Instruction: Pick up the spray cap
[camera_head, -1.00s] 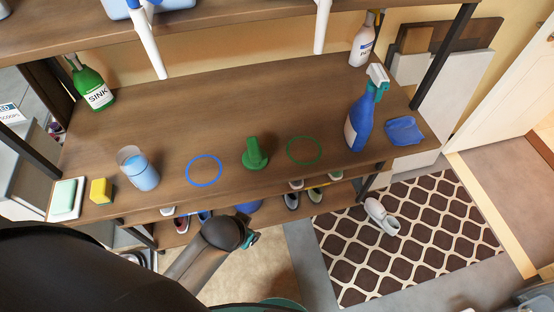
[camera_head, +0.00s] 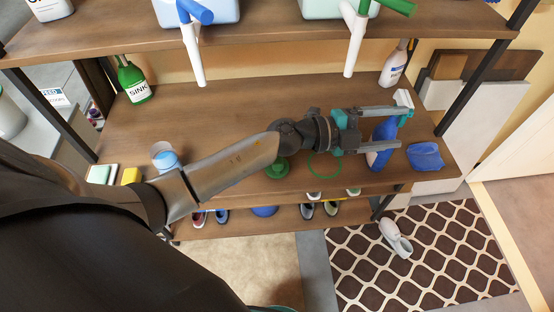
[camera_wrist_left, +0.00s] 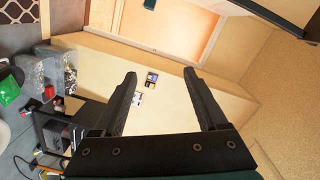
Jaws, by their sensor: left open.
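The blue spray bottle (camera_head: 378,156) stands at the right of the middle shelf. Its white and teal spray cap (camera_head: 403,99) shows just above the upper finger of my left gripper (camera_head: 404,128). The gripper is open, its fingers pointing right, and it overlaps the bottle in the head view. I cannot tell whether it touches the bottle. In the left wrist view, the fingers (camera_wrist_left: 160,74) are apart with nothing between them, and neither bottle nor cap shows. My right gripper is not in view.
A green funnel-like object (camera_head: 278,169) is partly hidden under my left arm, beside a green ring (camera_head: 324,166). A blue cloth (camera_head: 425,156) lies right of the bottle. A white bottle (camera_head: 393,66) stands behind. Blue and green taps (camera_head: 355,40) hang from the upper shelf.

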